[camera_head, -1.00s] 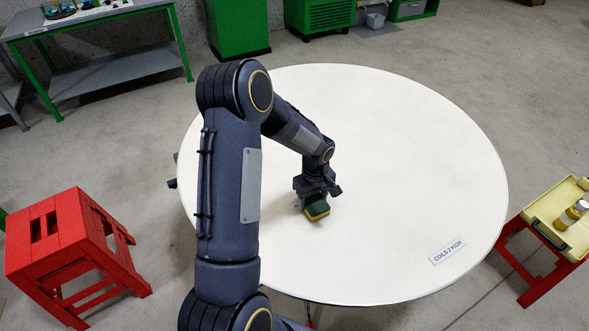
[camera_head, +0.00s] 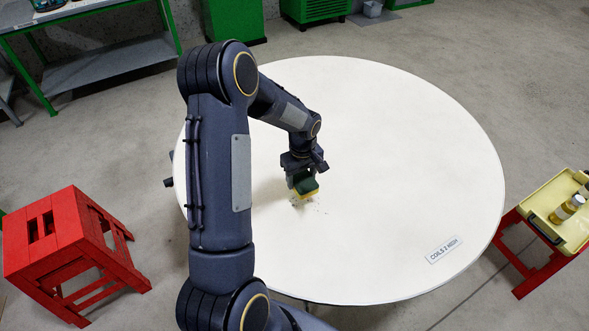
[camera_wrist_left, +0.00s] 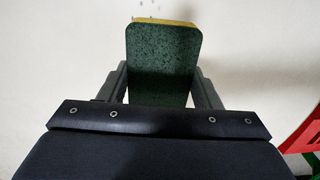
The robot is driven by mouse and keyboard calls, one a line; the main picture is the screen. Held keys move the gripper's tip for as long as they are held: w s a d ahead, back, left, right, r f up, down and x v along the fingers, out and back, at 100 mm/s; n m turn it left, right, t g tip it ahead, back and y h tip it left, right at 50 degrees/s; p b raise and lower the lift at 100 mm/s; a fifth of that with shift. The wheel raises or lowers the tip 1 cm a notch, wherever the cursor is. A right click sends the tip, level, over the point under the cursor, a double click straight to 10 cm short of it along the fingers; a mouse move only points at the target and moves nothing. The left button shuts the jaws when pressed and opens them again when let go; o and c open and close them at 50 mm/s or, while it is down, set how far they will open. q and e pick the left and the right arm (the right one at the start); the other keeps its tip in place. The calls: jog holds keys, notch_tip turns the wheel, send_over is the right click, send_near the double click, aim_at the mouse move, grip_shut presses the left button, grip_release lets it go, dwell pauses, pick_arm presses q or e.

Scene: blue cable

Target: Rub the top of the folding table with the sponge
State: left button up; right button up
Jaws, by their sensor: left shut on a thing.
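The round cream folding table (camera_head: 400,150) fills the middle of the head view. My left gripper (camera_head: 301,180) is over the table, left of its centre, shut on the green and yellow sponge (camera_head: 307,186). In the left wrist view the sponge (camera_wrist_left: 163,55) sits between the two fingers, dark green face toward the camera and a yellow edge at the far end. Small dark specks (camera_head: 306,207) lie on the table by the sponge. I cannot tell whether the sponge touches the tabletop. My right gripper is not in view.
A label (camera_head: 443,250) lies near the table's front right edge. A red stool (camera_head: 65,240) stands at the left. A yellow tray (camera_head: 540,205) with bottles (camera_head: 567,207) rests on a red stand at the right. A green-framed bench (camera_head: 95,60) stands at the back left.

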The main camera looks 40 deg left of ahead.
pick_arm(q)
jog(key=shift+r+p, duration=0.85)
jog(key=shift+r, duration=0.9)
